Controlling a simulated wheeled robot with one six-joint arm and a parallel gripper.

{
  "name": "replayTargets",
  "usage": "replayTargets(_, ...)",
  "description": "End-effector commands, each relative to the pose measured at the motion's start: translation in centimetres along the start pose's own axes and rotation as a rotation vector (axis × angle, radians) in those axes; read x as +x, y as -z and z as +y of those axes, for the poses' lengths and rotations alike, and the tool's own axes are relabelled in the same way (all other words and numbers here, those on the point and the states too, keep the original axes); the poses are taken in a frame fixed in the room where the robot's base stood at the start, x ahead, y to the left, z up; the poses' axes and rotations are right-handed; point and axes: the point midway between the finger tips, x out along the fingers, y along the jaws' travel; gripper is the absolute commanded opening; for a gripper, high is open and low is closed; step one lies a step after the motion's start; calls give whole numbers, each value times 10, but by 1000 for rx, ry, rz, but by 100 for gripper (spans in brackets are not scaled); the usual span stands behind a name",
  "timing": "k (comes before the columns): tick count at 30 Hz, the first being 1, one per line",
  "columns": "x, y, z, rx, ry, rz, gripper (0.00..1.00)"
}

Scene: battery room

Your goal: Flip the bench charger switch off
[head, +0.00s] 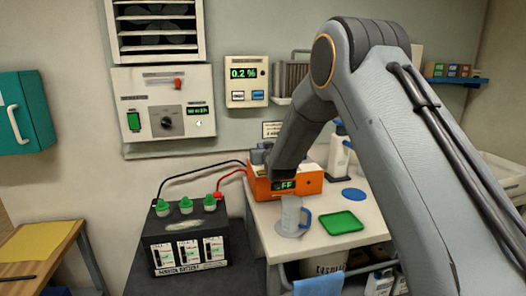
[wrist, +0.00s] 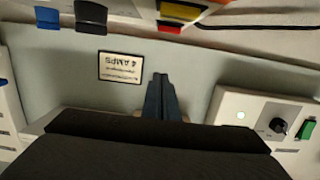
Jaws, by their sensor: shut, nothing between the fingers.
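The bench charger is an orange box (head: 307,184) on the white bench in the head view. Its small green display shows "FF", with the left part hidden by my arm. The charger's switch cannot be made out; my wrist covers the charger's left front and top. In the wrist view, which is upside down, my gripper (wrist: 160,98) is shut and empty, its fingers together in front of the pale wall. A red and yellow piece (wrist: 180,14) shows at the top edge of that view, apart from the fingertips; I cannot tell if it belongs to the charger.
A black battery (head: 186,238) with green caps stands left of the bench, with black and red leads running to the charger. A clear jug (head: 291,215), a green tray (head: 342,222) and a blue disc (head: 353,195) lie on the bench. A wall panel (head: 163,105) has a knob.

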Motion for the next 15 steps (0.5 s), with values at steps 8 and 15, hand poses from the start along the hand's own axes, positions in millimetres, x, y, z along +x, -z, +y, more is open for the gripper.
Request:
replayTargets(8,-26,6,0,0,0,1,0)
replayTargets(15,-30,7,0,0,0,0,0)
